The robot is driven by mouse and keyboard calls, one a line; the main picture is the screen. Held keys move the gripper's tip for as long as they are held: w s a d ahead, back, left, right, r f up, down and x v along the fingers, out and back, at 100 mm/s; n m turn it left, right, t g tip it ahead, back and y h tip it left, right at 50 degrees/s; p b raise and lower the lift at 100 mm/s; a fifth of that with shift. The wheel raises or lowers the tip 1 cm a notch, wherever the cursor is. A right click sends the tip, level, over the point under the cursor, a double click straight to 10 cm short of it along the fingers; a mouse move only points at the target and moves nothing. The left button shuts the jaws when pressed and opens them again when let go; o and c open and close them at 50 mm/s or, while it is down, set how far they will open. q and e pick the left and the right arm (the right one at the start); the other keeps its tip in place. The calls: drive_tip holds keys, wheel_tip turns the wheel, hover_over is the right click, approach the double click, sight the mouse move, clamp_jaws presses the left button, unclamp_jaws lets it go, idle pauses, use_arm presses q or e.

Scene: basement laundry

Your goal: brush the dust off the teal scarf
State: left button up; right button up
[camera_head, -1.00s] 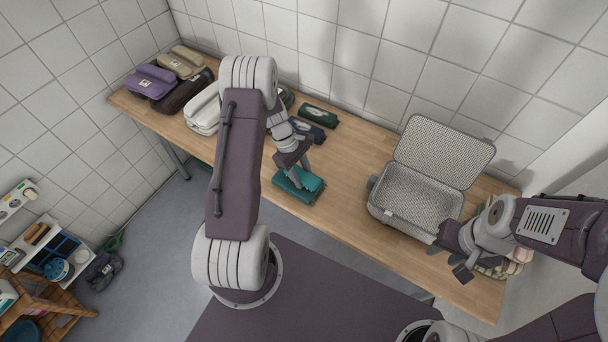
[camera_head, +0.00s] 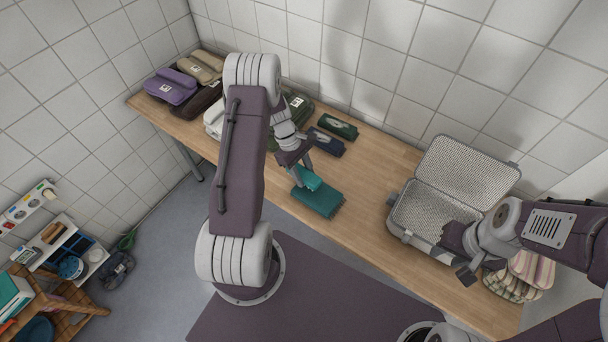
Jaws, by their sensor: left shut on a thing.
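The folded teal scarf (camera_head: 322,203) lies on the wooden table near its front edge, in the middle of the head view. My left gripper (camera_head: 302,174) is at the scarf's back left corner, pointing down. It is shut on a lighter teal piece (camera_head: 311,181) that is over the scarf's back edge. I cannot tell whether this piece is a separate brush or part of the scarf. No dust can be made out on the scarf at this size. My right gripper (camera_head: 461,258) is over the table's right part, in front of the case, its fingers apart and apparently empty.
An open grey case (camera_head: 467,172) stands at the table's right, with striped cloth (camera_head: 532,270) beside it. Dark green (camera_head: 338,127) and navy (camera_head: 326,144) folded cloths lie behind the scarf. Several folded bundles are at the far left. The table (camera_head: 375,185) between scarf and case is clear.

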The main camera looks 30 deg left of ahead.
use_arm(q)
drive_tip(key=shift+s+d+r+p, duration=0.15)
drive_tip(key=shift+r+p, duration=0.2)
drive_tip(key=shift+r, duration=0.25)
drive_tip(key=shift+w+d+r+p, duration=0.15)
drive_tip(key=shift+r+p, duration=0.15)
drive_tip(key=shift+r, duration=0.3)
wheel_tip(320, 180, up, 2)
drive_tip(key=shift+a+p, duration=0.15)
drive_tip(key=shift+p, duration=0.85)
drive_tip(key=shift+s+r+p, duration=0.1)
drive_tip(key=shift+r+p, duration=0.45)
drive_tip(key=shift+r, duration=0.2)
